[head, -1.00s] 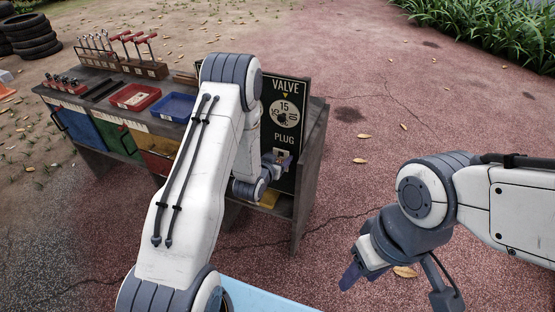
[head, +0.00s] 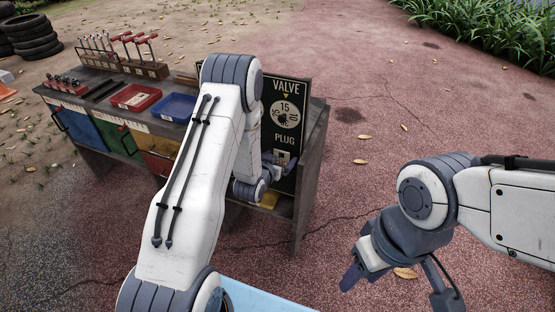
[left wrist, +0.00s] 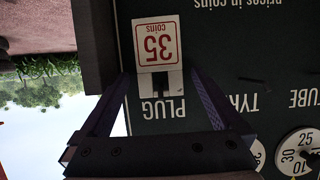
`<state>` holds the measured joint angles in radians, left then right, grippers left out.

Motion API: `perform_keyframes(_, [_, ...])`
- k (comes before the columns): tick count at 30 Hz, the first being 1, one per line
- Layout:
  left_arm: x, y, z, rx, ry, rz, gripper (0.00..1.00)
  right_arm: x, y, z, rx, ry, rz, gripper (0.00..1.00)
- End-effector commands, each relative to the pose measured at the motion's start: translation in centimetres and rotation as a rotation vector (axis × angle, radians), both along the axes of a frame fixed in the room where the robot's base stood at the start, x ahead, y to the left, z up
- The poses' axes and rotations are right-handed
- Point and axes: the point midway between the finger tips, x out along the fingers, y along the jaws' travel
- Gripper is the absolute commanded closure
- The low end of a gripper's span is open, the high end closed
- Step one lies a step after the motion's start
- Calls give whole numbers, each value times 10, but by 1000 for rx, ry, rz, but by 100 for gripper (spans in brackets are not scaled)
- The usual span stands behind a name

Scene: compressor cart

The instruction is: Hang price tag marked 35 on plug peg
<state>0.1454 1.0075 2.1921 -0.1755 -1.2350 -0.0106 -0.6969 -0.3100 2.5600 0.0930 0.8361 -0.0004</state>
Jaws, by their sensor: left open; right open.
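The price tag marked 35 (left wrist: 157,47), white with red print, shows upside down in the left wrist view. It is at the board (left wrist: 250,60) directly below the word PLUG as the board reads. A dark notch shows in the tag's edge nearest that word; the peg itself is not clearly visible. In the head view the tag (head: 283,156) is a small pale patch under PLUG. My left gripper (left wrist: 160,74) is open, its fingers on either side of the tag's notched end, apart from it. My right gripper (head: 351,276) is open and empty above the ground.
The board stands at the right end of the cart (head: 312,150), with a round dial marked 15 (head: 286,113). A red tray (head: 136,97) and a blue tray (head: 175,107) sit on the cart top. Ground to the right is open.

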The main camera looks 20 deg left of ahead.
Motion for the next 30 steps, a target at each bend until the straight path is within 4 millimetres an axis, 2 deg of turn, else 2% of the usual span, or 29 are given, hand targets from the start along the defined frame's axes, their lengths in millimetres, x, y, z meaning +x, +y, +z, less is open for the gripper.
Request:
perform_keyframes(5, [-18, 1, 8, 0, 2, 1, 0, 0, 0, 2, 0, 0, 0, 50])
perform_keyframes(12, [-63, 3, 26, 0, 2, 2, 0, 0, 0, 3, 0, 0, 0, 50])
perform_keyframes(18, [-88, 4, 36, 0, 1, 1, 0, 0, 0, 3, 0, 0, 0, 50])
perform_keyframes(26, [-95, 2, 41, 2, 3, -4, 0, 0, 0, 3, 0, 0, 0, 50])
perform_keyframes(30, [-91, -17, 46, 20, 60, -50, 0, 0, 0, 4, 0, 0, 0, 50])
